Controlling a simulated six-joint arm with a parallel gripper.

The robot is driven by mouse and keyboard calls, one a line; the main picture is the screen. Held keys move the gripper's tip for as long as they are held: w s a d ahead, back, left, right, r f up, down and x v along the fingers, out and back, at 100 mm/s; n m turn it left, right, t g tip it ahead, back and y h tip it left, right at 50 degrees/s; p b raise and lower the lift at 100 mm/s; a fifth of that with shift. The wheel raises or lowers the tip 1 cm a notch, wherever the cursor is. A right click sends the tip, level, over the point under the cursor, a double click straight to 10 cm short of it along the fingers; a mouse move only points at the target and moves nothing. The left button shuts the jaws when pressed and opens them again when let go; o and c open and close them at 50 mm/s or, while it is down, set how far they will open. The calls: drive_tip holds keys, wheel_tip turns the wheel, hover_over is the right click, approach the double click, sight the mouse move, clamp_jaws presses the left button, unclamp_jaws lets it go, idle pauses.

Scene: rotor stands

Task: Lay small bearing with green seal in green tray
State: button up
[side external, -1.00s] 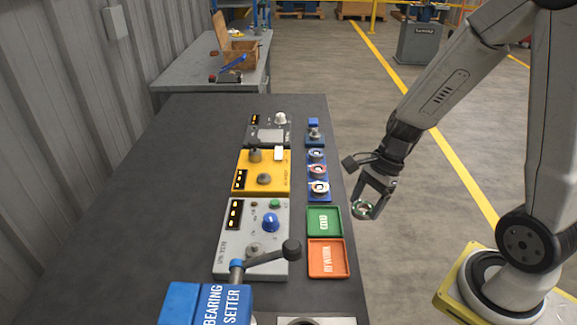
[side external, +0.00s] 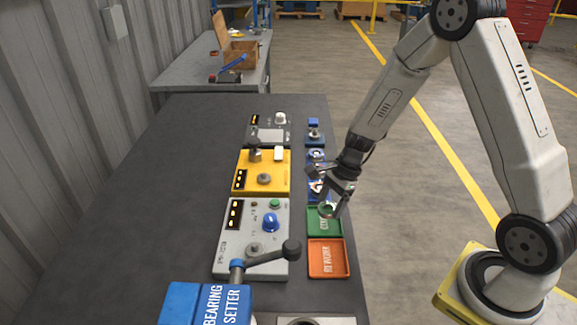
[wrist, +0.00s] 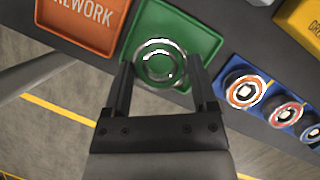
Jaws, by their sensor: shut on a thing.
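My gripper (side external: 333,203) is shut on the small bearing with green seal (side external: 327,209) and holds it over the green tray (side external: 322,230). In the wrist view the bearing (wrist: 158,62) is a silver ring between the two fingers of my gripper (wrist: 160,85), with green showing inside it. The green tray (wrist: 205,42) lies behind and below it there. The bearing looks above the tray floor; the exact gap is hard to tell. The tray's lettering is partly covered.
The orange REWORK tray (side external: 328,259) adjoins the green tray; it also shows in the wrist view (wrist: 75,25). A blue rack with several bearings (wrist: 268,98) lies on the other side.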

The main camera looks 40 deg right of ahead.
sight(326, 221)
drive_tip(key=shift+w+f, duration=0.2)
drive_tip(key=shift+w+f, duration=0.25)
drive_tip(key=shift+f, duration=1.6)
drive_tip(key=shift+f, duration=0.1)
drive_tip(key=o, duration=1.2)
drive_tip(key=shift+o, duration=0.2)
drive_tip(key=v, duration=1.2)
